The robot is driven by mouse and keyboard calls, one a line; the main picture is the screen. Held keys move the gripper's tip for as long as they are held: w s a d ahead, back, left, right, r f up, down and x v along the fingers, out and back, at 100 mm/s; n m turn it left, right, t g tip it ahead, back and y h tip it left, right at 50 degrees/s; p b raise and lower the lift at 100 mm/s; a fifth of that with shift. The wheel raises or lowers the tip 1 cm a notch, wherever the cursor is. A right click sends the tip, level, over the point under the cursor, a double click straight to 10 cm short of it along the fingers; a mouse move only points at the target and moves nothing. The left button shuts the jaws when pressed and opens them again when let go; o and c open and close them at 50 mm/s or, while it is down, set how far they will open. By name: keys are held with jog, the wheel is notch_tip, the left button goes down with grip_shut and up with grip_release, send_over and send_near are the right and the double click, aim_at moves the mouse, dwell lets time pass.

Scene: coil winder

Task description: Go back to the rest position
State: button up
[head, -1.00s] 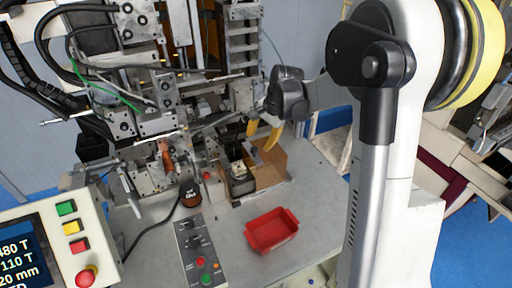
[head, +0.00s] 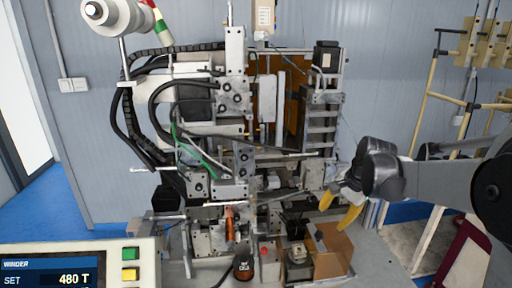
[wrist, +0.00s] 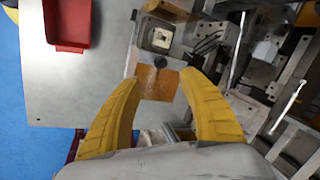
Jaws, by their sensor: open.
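My gripper (head: 341,205) has yellow fingers and a dark grey body. It is at the right of the coil winder (head: 235,130) in the head view. In the wrist view the gripper (wrist: 160,80) is open, with its fingers spread and nothing between them. Below and beyond the fingertips is a brown box-like holder (head: 332,258), whose orange-brown surface (wrist: 157,83) also shows in the wrist view. The arm reaches in from the right edge of the head view.
A red tray (wrist: 68,25) lies on the grey worktable (wrist: 95,75) in the wrist view. A control panel (head: 85,265) stands at lower left in the head view. A beige rack (head: 470,75) stands at the right. Winder rods and brackets crowd the gripper's left side.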

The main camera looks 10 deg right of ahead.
jog(key=s+a+f+n+t+b, duration=0.1)
jog(key=s+a+f+n+b, duration=0.3)
jog(key=s+f+b, duration=0.1)
jog(key=s+a+f+n+t+h+b, duration=0.1)
jog(key=s+a+f+n+b, duration=0.3)
jog(key=s+f+b, duration=0.2)
jog(key=s+a+f+n+t+b, duration=0.1)
jog(key=s+a+f+n+b, duration=0.3)
jog(key=s+b, duration=0.4)
jog(key=s+f, duration=0.1)
jog(key=s, duration=0.3)
jog(key=shift+f+t+h, duration=0.3)
jog(key=shift+f+t, duration=0.1)
